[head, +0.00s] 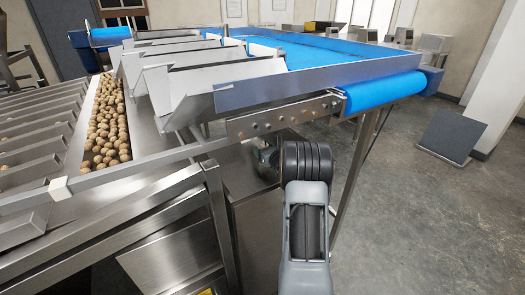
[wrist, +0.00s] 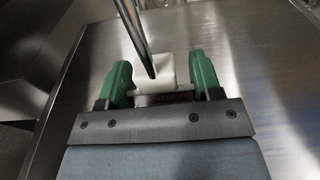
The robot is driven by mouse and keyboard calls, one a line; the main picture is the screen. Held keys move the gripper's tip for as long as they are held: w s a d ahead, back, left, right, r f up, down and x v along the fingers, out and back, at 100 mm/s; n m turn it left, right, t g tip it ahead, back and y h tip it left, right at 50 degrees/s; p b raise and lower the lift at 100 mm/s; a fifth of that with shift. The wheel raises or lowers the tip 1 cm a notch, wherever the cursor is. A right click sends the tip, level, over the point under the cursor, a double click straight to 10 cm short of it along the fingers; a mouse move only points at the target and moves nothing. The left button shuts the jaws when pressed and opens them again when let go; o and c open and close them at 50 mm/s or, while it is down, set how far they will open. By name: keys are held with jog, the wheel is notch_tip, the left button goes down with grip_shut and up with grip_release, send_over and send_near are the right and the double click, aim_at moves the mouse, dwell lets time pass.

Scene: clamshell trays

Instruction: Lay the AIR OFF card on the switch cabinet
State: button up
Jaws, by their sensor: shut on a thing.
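My gripper (wrist: 165,78) has two green fingers in the wrist view, shut on a small pale piece (wrist: 152,92), which I take for the AIR OFF card. No lettering can be read on it. A thin metal rod crosses in front of the pale piece. Behind the fingers is a broad brushed-steel surface (wrist: 245,60); I cannot tell whether the piece touches it. In the head view my arm hides most of the gripper, beside a steel box (head: 255,235) under the conveyor end. This box looks like the switch cabinet; its top is largely hidden.
A blue conveyor belt (head: 385,90) with a steel side rail (head: 280,115) overhangs the area by my arm. Steel frame legs (head: 222,225) stand left of the box. A trough of round brown produce (head: 108,120) lies at left. Open floor (head: 430,210) is at right.

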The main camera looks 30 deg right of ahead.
jog(key=o, duration=0.9)
jog(key=shift+f, duration=0.1)
jog(key=shift+r+p, duration=0.3)
jog(key=shift+p, duration=0.1)
jog(key=s+b, duration=0.1)
jog(key=s, duration=0.3)
jog(key=s+b, duration=0.1)
jog(key=s, duration=0.3)
jog(key=s+r+b, duration=0.1)
jog(key=s, duration=0.3)
jog(key=shift+a, duration=0.35)
